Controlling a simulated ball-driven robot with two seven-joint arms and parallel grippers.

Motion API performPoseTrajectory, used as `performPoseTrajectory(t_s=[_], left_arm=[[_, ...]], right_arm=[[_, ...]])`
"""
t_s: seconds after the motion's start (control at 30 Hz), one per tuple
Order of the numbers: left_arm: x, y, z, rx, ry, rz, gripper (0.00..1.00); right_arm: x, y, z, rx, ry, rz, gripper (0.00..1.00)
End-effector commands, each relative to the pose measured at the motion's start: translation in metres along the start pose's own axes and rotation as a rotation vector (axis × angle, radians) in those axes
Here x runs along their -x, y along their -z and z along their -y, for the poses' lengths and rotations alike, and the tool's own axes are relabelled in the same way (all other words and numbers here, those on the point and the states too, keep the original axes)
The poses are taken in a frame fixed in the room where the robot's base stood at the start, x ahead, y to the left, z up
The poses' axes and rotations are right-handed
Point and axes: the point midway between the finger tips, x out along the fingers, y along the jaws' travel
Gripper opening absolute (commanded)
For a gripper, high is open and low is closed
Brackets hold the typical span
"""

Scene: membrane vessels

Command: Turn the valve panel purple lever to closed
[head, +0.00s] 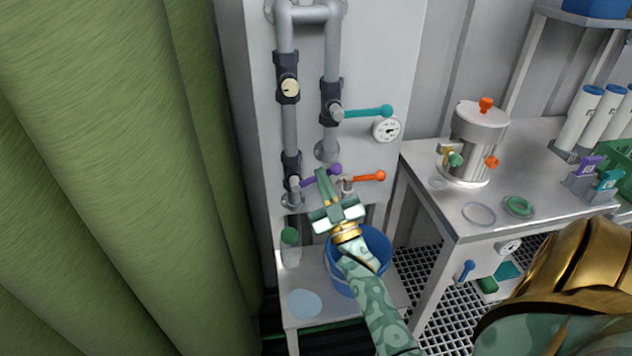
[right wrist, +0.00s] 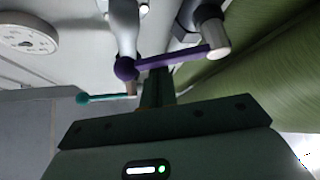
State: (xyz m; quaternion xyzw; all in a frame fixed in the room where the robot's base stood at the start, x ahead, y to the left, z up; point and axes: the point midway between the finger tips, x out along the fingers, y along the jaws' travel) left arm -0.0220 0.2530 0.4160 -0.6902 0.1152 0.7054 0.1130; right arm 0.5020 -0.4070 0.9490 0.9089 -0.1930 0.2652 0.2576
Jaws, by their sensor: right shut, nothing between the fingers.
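The purple lever (head: 311,178) is on the lower left valve of the grey panel (head: 375,60). It points right and slightly up, across the vertical pipe, with its round knob at the right end. In the right wrist view the purple lever (right wrist: 178,58) runs from its silver pivot to the knob at left. My right gripper (head: 323,180) is shut and empty, its fingertips beside the lever near the knob. The fingers (right wrist: 157,85) also show in the right wrist view, close against the lever; whether they touch it is unclear. My left gripper is out of view.
An orange lever (head: 368,177) is just right of the gripper. A teal lever (head: 368,113) and a gauge (head: 387,130) are above. A blue bucket (head: 375,245) and green-capped bottle (head: 290,247) stand below. A steel table (head: 430,170) stands right, a green curtain (head: 110,150) left.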

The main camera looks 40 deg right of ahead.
Motion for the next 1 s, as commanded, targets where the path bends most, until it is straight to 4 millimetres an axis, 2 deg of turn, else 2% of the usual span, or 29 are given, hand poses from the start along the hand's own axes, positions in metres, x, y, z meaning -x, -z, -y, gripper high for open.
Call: performPoseTrajectory(t_s=[0.37,1.0], left_arm=[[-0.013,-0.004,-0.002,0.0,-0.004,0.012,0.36],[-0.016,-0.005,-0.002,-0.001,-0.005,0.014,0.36]], right_arm=[[0.012,-0.015,0.002,-0.217,-0.173,0.002,0.0],[0.017,-0.021,0.003,-0.213,-0.168,0.001,0.0]])
